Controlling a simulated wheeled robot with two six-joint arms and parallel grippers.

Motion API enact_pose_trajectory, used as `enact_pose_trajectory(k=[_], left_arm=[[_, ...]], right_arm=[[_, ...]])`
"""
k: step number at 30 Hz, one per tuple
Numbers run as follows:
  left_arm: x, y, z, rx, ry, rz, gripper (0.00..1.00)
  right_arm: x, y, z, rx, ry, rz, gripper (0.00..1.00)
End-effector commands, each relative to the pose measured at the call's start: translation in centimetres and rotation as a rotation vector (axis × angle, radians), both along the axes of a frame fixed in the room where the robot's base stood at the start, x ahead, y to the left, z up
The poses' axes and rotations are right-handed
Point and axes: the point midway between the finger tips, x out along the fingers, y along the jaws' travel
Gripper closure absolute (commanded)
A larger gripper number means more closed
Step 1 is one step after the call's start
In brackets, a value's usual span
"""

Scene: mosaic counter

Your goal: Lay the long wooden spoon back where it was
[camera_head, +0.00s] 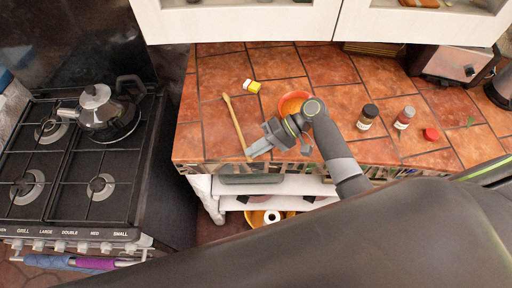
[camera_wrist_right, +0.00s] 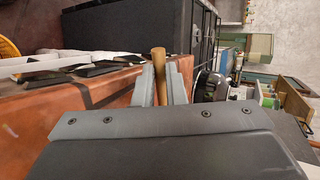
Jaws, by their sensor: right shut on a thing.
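The long wooden spoon (camera_head: 235,118) is thin and light brown, at the left part of the tiled counter. Its far end points toward the back and its near end reaches the front edge. My right gripper (camera_head: 251,153) is shut on the spoon near that end. In the right wrist view the spoon's handle (camera_wrist_right: 159,62) stands between the two grey fingers. I cannot tell whether the spoon touches the tiles or hangs just above them. My left gripper is not in view.
On the counter (camera_head: 330,68) are a yellow packet (camera_head: 252,86), an orange bowl (camera_head: 292,103) beside my right arm, two jars (camera_head: 367,117) (camera_head: 404,118), a red lid (camera_head: 431,134) and a toaster (camera_head: 455,63). A stove (camera_head: 75,180) with a kettle (camera_head: 100,108) stands left. Tiles left of the spoon are clear.

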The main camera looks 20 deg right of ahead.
Motion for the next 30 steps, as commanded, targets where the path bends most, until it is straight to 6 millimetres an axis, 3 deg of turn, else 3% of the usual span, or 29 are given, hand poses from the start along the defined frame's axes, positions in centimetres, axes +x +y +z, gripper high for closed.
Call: enact_pose_trajectory(k=[3, 4, 10, 20, 30], left_arm=[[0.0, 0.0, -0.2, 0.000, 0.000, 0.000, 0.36], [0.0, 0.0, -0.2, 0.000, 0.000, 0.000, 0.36], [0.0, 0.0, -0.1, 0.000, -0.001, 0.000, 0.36], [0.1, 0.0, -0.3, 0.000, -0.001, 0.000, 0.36], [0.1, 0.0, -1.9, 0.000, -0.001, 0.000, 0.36]], right_arm=[[0.0, 0.0, -0.3, 0.000, 0.000, 0.000, 1.00], [0.0, 0.0, -0.3, 0.000, 0.000, 0.000, 0.88], [0.0, 0.0, -0.2, 0.000, 0.000, 0.000, 0.64], [0.0, -0.4, -0.1, -0.001, -0.001, 0.000, 0.64], [0.3, -5.4, 2.4, -0.007, -0.004, 0.000, 0.64]])
